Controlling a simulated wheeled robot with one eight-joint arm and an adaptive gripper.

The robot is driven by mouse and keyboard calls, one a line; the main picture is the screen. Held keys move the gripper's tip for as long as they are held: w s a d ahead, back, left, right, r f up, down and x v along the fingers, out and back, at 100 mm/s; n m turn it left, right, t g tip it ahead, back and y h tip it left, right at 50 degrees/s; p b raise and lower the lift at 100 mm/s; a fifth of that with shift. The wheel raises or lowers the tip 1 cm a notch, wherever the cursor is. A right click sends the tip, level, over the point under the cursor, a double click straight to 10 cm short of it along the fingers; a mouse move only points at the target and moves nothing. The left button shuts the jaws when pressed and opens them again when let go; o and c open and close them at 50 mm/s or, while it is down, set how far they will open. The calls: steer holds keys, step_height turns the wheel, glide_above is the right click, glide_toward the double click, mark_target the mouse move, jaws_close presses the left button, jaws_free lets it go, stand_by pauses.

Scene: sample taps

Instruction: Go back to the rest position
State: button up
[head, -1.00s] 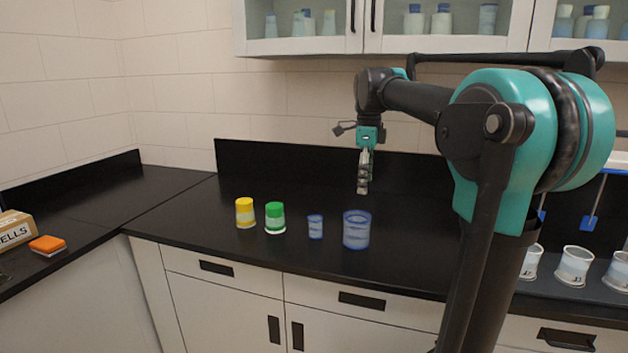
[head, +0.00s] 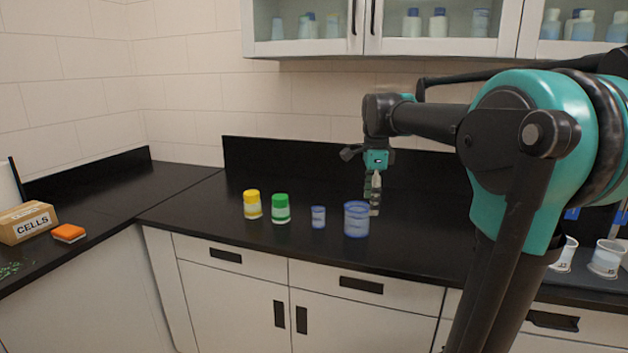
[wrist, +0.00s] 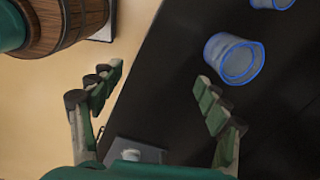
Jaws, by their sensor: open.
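My gripper (head: 374,196) hangs pointing down over the black counter, just behind and right of the large blue-rimmed clear cup (head: 356,220) in the head view. In the wrist view my gripper (wrist: 158,78) has its two fingers spread wide, with nothing between them. The large cup (wrist: 235,60) is to the right of the right fingertip there and looks apart from it. A smaller blue cup (head: 318,217) stands upright left of the large one.
A yellow-lidded jar (head: 252,205) and a green-lidded jar (head: 281,208) stand further left. A CELLS box (head: 27,222) and an orange block (head: 68,233) lie on the left counter (head: 105,195). White cups (head: 607,258) stand at right. Wall cabinets (head: 440,25) hang above.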

steer(key=s+d+f+n+t, duration=0.1)
steer(key=s+f+n, duration=0.8)
steer(key=f, duration=0.4)
steer(key=s+d+f+n+t, duration=0.2)
steer(key=s+f+n, duration=0.7)
steer(key=f, duration=0.5)
steer(key=shift+s+d+f+t, duration=0.2)
steer(key=shift+s+f+t, duration=0.1)
steer(key=shift+s, duration=0.9)
